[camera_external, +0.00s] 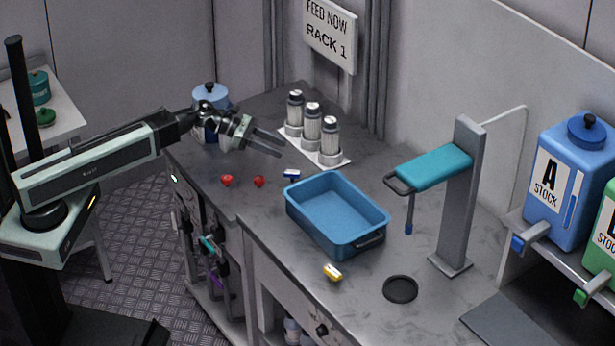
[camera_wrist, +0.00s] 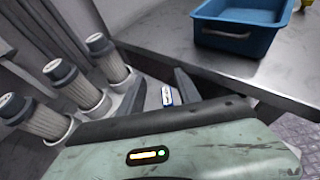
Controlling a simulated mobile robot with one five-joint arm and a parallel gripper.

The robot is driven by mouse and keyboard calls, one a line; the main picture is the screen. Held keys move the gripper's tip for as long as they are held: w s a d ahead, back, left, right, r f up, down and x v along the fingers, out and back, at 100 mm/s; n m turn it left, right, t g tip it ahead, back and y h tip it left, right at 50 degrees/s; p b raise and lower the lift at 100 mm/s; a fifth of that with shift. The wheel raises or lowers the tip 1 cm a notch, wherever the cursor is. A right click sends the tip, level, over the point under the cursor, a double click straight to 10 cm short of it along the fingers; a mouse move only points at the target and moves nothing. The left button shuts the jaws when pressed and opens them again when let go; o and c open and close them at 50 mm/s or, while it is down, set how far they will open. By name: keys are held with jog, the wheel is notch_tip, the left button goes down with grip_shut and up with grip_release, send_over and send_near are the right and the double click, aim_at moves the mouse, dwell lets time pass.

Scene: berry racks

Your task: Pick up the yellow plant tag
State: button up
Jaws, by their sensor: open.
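The yellow plant tag (camera_external: 332,273) is a small yellow and white piece lying on the grey counter, just in front of the blue tray. In the wrist view only a bit of yellow (camera_wrist: 306,5) shows at the top right edge, beyond the tray. My gripper (camera_external: 280,147) is open and empty, held above the counter near the back left, well away from the yellow tag. In the wrist view a blue and white tag (camera_wrist: 167,97) appears between the two dark fingers, below them on the counter.
The blue tray (camera_external: 365,239) stands between my gripper and the yellow tag. Several grey-capped canisters (camera_external: 312,127) stand behind the gripper. Two red berries (camera_external: 259,181) lie left of the blue tag. A grey post with a teal arm (camera_external: 435,168) and a round hole (camera_external: 400,289) are to the right.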

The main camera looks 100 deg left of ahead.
aim_at(326, 267)
jog(key=shift+o, duration=0.5)
